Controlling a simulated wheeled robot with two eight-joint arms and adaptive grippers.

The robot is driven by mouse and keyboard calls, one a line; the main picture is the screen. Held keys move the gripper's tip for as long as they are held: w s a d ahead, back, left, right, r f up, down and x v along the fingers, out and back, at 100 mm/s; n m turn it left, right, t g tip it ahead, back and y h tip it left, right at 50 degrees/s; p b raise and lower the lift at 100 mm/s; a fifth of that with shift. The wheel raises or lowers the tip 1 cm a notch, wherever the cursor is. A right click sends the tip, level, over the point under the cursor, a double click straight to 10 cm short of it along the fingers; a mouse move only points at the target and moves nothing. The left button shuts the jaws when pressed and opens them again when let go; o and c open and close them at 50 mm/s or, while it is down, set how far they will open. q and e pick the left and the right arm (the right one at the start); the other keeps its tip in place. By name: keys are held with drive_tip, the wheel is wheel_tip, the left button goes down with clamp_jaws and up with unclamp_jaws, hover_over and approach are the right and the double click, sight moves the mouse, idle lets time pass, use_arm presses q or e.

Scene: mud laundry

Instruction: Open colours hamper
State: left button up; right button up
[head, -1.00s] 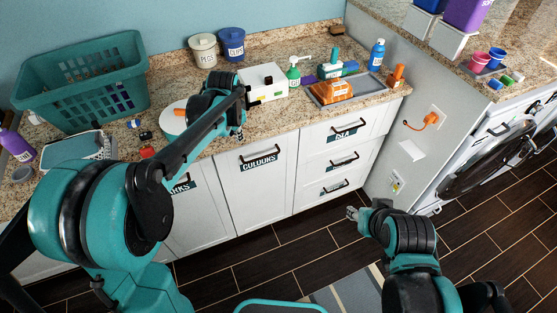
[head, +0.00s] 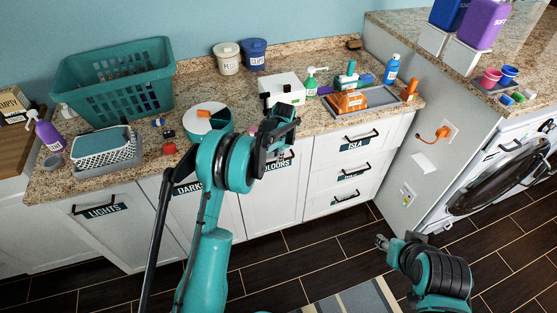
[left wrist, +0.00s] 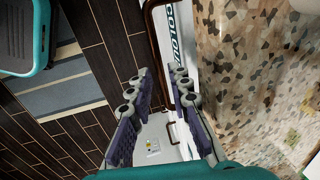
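The colours hamper (head: 272,205) is a white cabinet front under the counter, and it looks closed. Its label (head: 279,166) is partly hidden behind my left gripper in the head view. My left gripper (head: 278,138) is in front of its upper edge. In the left wrist view my left gripper (left wrist: 158,88) has its fingers apart. The dark bar handle (left wrist: 153,45) runs between the fingers in that picture; I cannot tell whether they touch it. The label (left wrist: 174,28) shows beside the handle. My right gripper (head: 382,242) is low at the right, away from the hamper, its fingers too small to judge.
The darks front (head: 190,190) and lights front (head: 105,225) are to the left, and drawers (head: 350,170) to the right. The granite counter edge (head: 330,128) is just above. The counter holds a teal basket (head: 120,80), bottles and a tray. The dark floor in front is mostly clear.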

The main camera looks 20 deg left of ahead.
use_arm(q)
drive_tip(key=shift+w+a+f, duration=0.1)
drive_tip(key=shift+w+f, duration=0.05)
drive_tip(key=shift+f, duration=0.7)
clamp_jaws()
drive_tip(key=s+d+b, duration=0.1)
drive_tip(key=s+d, duration=0.7)
drive_tip(key=s, duration=0.3)
drive_tip(key=s+d+b, duration=0.1)
drive_tip(key=s+d, duration=0.7)
drive_tip(key=s, duration=0.4)
drive_tip(key=s+d+b, duration=0.1)
drive_tip(key=s+d, duration=0.6)
drive_tip(key=s, duration=0.5)
drive_tip(key=shift+s+d, duration=0.15)
drive_tip(key=shift+d, duration=0.25)
